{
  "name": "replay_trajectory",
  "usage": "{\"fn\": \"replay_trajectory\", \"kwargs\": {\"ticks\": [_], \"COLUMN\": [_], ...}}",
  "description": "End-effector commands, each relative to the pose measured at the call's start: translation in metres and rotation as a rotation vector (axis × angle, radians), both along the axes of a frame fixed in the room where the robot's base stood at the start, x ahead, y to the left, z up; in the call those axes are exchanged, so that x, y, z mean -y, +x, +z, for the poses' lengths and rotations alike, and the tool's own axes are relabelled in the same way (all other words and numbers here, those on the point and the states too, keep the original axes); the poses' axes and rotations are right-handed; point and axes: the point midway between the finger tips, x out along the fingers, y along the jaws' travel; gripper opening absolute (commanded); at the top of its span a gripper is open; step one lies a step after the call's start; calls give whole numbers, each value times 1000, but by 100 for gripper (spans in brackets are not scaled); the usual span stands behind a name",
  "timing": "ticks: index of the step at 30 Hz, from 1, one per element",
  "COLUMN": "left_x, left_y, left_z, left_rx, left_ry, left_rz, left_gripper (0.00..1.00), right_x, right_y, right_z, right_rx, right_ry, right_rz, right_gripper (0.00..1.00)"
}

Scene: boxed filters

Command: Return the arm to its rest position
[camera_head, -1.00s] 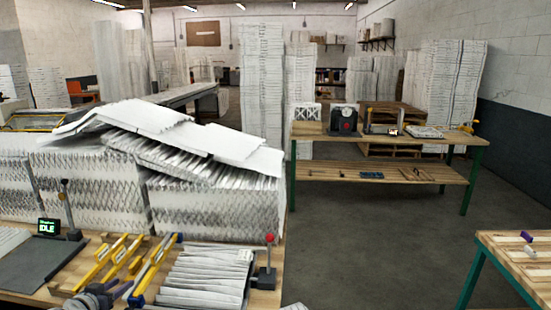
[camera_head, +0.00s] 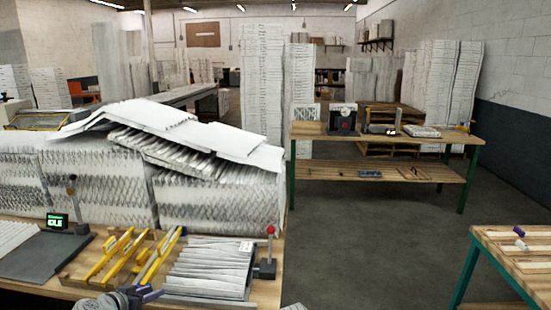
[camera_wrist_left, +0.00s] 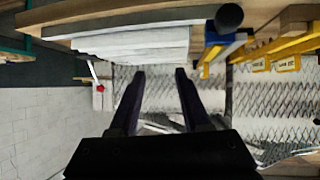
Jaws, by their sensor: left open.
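My left gripper (camera_head: 140,297) shows at the bottom edge of the head view, in front of the workbench (camera_head: 68,292). Only part of it is in the picture. In the left wrist view its two dark fingers (camera_wrist_left: 160,78) stand apart with nothing between them. A stack of white pleated filters (camera_head: 208,268) lies on the bench just right of the gripper. My right gripper is not in view.
Yellow-handled tools (camera_head: 130,255) lie in a wooden tray behind the gripper. A red-knobbed lever (camera_head: 269,252) stands at the bench's right end. Large filter stacks (camera_head: 215,200) rise behind. Open floor (camera_head: 385,240) lies right of the bench.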

Motion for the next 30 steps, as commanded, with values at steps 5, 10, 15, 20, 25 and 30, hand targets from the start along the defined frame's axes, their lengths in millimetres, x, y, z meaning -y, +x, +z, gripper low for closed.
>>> {"fn": "replay_trajectory", "kwargs": {"ticks": [5,10,15,20,25,30], "left_x": [60,136,213,260,285,294], "left_y": [-2,-20,-61,-107,-146,-168], "left_z": [-20,-48,-80,-99,-107,-107], "left_rx": [-125,-319,-579,-793,-934,-993], "left_ry": [-18,-14,53,174,320,416], "left_rz": [-96,-199,-269,-260,-190,-121], "left_gripper": [47,47,47,47,47,47], "right_x": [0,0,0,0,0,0], "right_y": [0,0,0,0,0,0], "right_z": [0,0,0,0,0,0], "right_rx": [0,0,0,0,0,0], "right_ry": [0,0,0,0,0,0], "right_rz": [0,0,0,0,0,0], "right_gripper": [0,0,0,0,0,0]}}
